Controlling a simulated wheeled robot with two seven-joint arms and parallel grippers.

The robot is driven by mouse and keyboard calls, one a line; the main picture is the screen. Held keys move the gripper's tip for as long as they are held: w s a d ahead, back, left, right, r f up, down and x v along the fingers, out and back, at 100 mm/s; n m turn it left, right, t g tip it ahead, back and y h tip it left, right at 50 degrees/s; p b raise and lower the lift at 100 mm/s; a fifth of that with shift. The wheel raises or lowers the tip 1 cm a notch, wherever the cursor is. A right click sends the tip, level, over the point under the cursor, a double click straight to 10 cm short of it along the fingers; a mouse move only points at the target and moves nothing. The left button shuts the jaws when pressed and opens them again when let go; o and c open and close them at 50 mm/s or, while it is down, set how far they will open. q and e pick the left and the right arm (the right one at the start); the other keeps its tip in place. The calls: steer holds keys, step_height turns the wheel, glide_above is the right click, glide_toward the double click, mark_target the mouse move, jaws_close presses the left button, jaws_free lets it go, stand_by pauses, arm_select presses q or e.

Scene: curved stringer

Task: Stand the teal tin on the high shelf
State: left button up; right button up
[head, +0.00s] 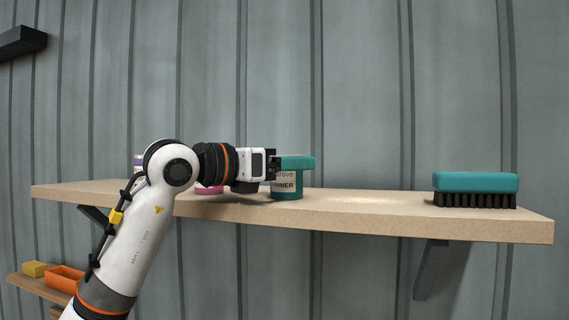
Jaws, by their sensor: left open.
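The teal tin (288,190) stands upright on the long wooden shelf (370,215), left of the shelf's middle. My left gripper (275,165) reaches in from the left at the height of the tin's upper part. It is open, its dark fingers at the tin's upper left side; whether they touch the tin cannot be told. My right gripper is not in view.
A teal brush (476,184) with black bristles lies on the shelf's right end. A pink item (209,190) and a whitish item (138,162) are partly hidden behind my left arm. A lower shelf holds an orange bin (64,277) and a yellow block (36,269). A dark ledge (22,42) is upper left.

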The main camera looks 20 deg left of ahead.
arm_select(q)
steer(key=shift+r, duration=0.15)
steer(key=shift+s+a, duration=0.2)
steer(key=shift+s, duration=0.05)
steer(key=b+v, duration=0.5)
steer(key=v, duration=0.6)
steer(key=shift+s+b, duration=0.2)
steer(key=shift+b, duration=0.15)
